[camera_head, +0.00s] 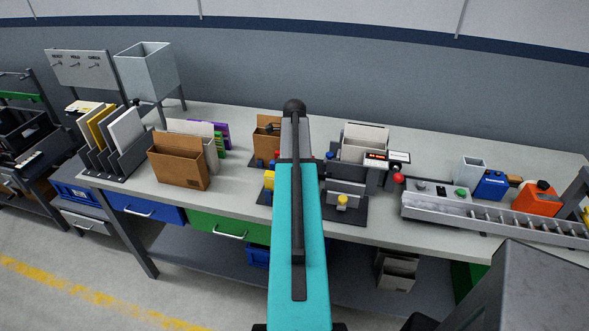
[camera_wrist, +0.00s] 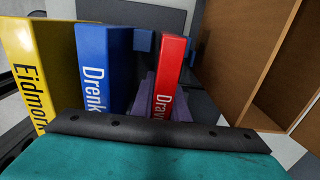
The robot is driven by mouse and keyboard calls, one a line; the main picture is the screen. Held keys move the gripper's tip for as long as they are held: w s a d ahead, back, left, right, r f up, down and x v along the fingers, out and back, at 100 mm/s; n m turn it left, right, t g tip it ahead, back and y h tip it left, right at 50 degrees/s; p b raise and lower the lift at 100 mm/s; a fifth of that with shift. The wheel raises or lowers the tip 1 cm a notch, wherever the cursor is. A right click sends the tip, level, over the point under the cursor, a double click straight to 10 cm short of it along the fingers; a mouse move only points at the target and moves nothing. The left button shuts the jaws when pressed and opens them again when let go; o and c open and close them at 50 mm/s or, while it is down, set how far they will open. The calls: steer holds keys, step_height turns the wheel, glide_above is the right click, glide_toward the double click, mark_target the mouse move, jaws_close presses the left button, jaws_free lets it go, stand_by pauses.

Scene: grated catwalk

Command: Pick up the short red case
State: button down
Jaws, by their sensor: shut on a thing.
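The short red case (camera_wrist: 169,72) stands upright in the middle of the wrist view, with white lettering starting "Drav" on its spine. My gripper (camera_wrist: 163,100) shows there as purplish-grey fingers on both sides of the red case's lower part, shut on it. A blue case (camera_wrist: 98,68) marked "Drenk" stands to its left, and a yellow case (camera_wrist: 27,70) marked "Eidmor" is farther left. The ends of both words are cut off or hidden. In the head view my teal arm hides the gripper and most of the cases.
A brown wooden box (camera_wrist: 240,45) stands close on the right in the wrist view.

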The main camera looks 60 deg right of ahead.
steer(key=shift+r, duration=0.1)
steer(key=shift+r+b, duration=1.55)
steer(key=shift+r, duration=3.4)
steer(key=shift+w, duration=0.1)
